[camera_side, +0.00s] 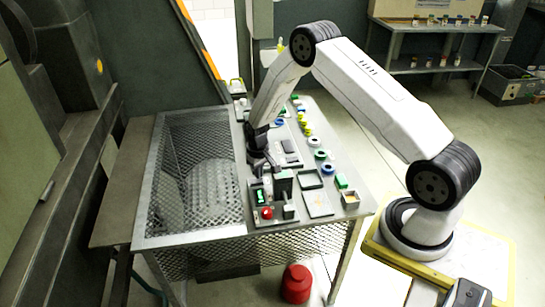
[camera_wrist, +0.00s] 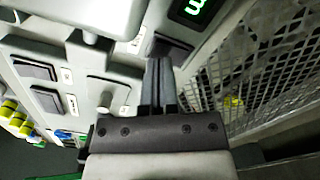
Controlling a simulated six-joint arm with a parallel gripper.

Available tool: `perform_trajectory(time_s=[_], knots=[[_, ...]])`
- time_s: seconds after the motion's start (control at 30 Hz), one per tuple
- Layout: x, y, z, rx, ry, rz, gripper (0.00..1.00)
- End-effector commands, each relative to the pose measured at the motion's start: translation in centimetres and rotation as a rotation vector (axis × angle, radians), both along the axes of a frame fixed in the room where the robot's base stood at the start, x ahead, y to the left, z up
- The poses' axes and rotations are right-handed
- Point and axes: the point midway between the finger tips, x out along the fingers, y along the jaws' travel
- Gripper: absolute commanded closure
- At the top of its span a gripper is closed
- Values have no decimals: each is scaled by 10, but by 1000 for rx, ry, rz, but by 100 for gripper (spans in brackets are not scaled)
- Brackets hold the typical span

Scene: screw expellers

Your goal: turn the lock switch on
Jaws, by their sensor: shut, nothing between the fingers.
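The grey control panel (camera_wrist: 125,68) carries several dark rectangular switches with small white labels, too blurred to read. One dark switch (camera_wrist: 174,48) is right at my fingertips, below a green lit display (camera_wrist: 195,8). Two others are at the left, an upper one (camera_wrist: 35,70) and a lower one (camera_wrist: 47,101). I cannot tell which is the lock switch, or its position. My gripper (camera_wrist: 160,64) is shut and empty, its tips at or close to the nearest switch; contact is unclear. In the side view my gripper (camera_side: 260,168) is low over the table, partly hidden by my wrist.
A mesh-covered bay (camera_side: 195,165) fills the table's left side. A block with a green display (camera_side: 261,197) and red button (camera_side: 267,213) stands at the front. Colored rings and knobs (camera_side: 315,142) line the right edge. A red canister (camera_side: 296,284) is on the floor.

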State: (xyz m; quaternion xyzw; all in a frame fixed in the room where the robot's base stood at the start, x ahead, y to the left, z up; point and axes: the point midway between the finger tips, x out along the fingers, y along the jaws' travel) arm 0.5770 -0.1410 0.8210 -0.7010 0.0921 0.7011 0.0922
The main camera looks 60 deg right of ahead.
Motion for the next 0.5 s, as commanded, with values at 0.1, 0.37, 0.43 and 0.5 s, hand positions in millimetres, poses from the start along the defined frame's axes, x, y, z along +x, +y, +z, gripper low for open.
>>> perform_trajectory(time_s=[0.1, 0.37, 0.43, 0.5], knots=[[0, 0, -2, 0, 0, 0, 100], [0, 0, -4, 0, 0, 0, 100], [0, 0, -5, 0, 0, 0, 100], [0, 0, -6, 0, 0, 0, 100]])
